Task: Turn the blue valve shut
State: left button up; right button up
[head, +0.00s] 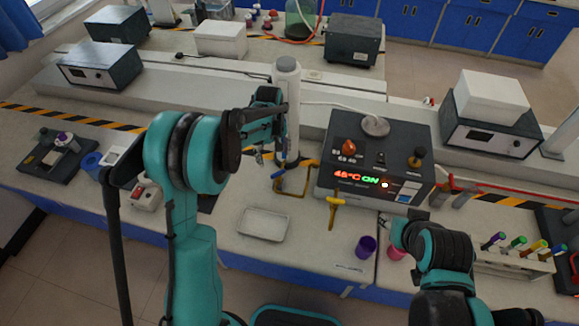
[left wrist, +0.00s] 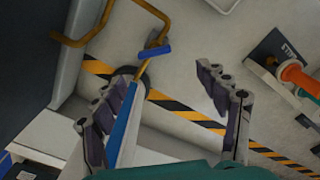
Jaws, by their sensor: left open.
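The blue valve handle (head: 279,173) is a small bar on a brass pipe beside a white cylinder (head: 287,95). In the left wrist view the blue handle (left wrist: 155,51) lies beyond my fingertips, apart from them. My left gripper (head: 268,152) is just above the valve in the head view. Its two fingers (left wrist: 160,88) are spread apart with nothing held between them. A long blue strip (left wrist: 122,125) shows close to the left finger; I cannot tell whether they touch. My right arm is at the lower right in the head view; its fingers cannot be made out.
A control box (head: 375,160) with a lit display stands right of the valve, with a yellow handle (head: 335,200) in front. A white tray (head: 263,224), purple cup (head: 366,246) and pink cup (head: 397,252) stand nearer. A tube rack (head: 512,262) is at right.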

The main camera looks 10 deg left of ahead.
aim_at(278, 172)
pick_arm(q)
jog(key=shift+w+d+f, duration=0.25)
jog(key=shift+f, duration=0.2)
jog(key=shift+w+d+f, duration=0.2)
jog(key=shift+w+f, duration=0.05)
jog(key=shift+f, duration=0.2)
notch_tip(278, 172, down, 8)
jog(key=shift+r+b, duration=0.1)
jog(key=shift+b, duration=0.45)
jog(key=c, duration=1.2)
